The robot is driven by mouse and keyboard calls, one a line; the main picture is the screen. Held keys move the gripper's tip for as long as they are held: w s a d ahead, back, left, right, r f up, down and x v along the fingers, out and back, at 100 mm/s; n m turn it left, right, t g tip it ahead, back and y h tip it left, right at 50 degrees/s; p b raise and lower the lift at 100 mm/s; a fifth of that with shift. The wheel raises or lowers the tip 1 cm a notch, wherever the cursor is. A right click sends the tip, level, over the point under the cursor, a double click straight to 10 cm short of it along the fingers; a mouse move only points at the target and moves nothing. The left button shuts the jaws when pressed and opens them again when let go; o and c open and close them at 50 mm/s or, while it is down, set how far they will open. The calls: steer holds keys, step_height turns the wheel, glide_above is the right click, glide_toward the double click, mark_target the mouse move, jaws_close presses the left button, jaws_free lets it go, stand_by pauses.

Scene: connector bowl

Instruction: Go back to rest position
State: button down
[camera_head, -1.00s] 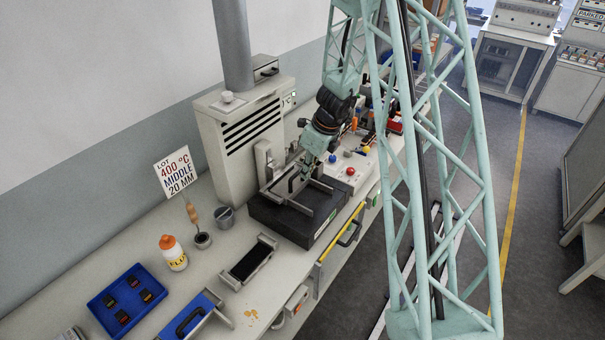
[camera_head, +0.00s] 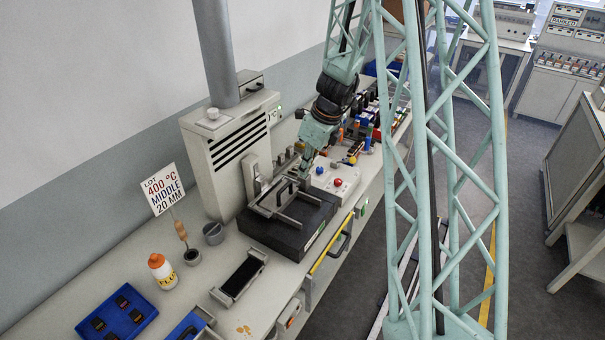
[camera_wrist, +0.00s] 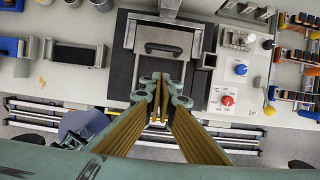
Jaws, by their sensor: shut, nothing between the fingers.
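My gripper (camera_wrist: 160,92) is shut and empty. In the wrist view its fingertips meet over the front part of the black machine with a metal frame (camera_wrist: 124,75). In the head view my gripper (camera_head: 305,172) hangs at the right side of this black machine (camera_head: 285,228), near its metal frame. The gap between the fingertips and the machine is hard to judge. A dark handle (camera_wrist: 164,48) shows just beyond the fingertips in the wrist view.
A control box with red and blue knobs (camera_head: 335,180) stands right of the machine. A black-topped tray (camera_head: 240,277), a flux bottle (camera_head: 161,270), a small pot (camera_head: 213,233) and a blue tray (camera_head: 118,316) stand to the left. A grey extractor unit (camera_head: 228,150) stands behind.

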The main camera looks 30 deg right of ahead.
steer(key=shift+r, duration=0.2)
stand_by(0.6)
steer(key=s+a+r+n+b, duration=0.8)
steer(key=s+a+r+n, duration=0.75)
steer(key=a, duration=0.25)
steer(key=s+a+n+b, duration=0.2)
steer(key=s+n+b, duration=0.2)
steer(key=s, duration=0.9)
steer(key=s+a+r+n+t+h+b, duration=0.1)
steer(key=s+n+b, duration=0.3)
steer(key=s+n, duration=0.7)
steer(key=shift+s+a+h, duration=0.3)
steer(key=shift+s+a, duration=0.3)
steer(key=shift+s, duration=0.8)
